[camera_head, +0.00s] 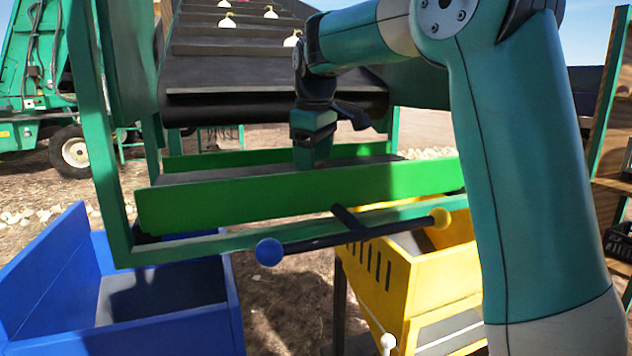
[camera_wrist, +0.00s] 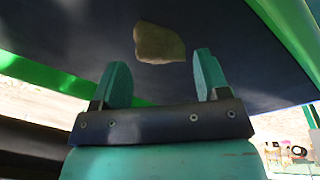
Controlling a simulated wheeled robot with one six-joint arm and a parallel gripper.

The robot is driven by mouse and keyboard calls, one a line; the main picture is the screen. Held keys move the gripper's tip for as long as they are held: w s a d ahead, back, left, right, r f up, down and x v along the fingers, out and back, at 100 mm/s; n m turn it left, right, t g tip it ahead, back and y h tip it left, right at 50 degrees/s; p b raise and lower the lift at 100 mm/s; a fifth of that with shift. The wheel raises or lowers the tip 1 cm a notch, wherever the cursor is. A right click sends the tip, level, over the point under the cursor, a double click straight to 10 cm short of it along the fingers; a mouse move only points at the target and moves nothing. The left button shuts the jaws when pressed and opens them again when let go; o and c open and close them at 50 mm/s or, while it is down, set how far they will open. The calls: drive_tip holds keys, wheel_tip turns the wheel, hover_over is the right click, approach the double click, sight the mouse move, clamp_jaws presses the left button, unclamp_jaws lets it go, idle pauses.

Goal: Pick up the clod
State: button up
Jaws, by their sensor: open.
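My gripper (camera_wrist: 160,75) is open and empty, with two green fingers apart. In the head view my gripper (camera_head: 312,160) points down over the belt behind a green side board (camera_head: 300,195). The clod cannot be made out in the head view.
White onions (camera_head: 270,12) sit on the sloped conveyor (camera_head: 230,45) behind. A blue bin (camera_head: 55,265) stands front left and a yellow bin (camera_head: 390,280) front right. A dark bar with a blue knob (camera_head: 269,252) and a yellow knob (camera_head: 440,218) crosses in front.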

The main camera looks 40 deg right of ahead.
wheel_tip(320, 180, down, 3)
drive_tip(key=shift+w+d+r, duration=0.1)
drive_tip(key=shift+w+d, duration=0.05)
drive_tip(key=shift+c, duration=0.4)
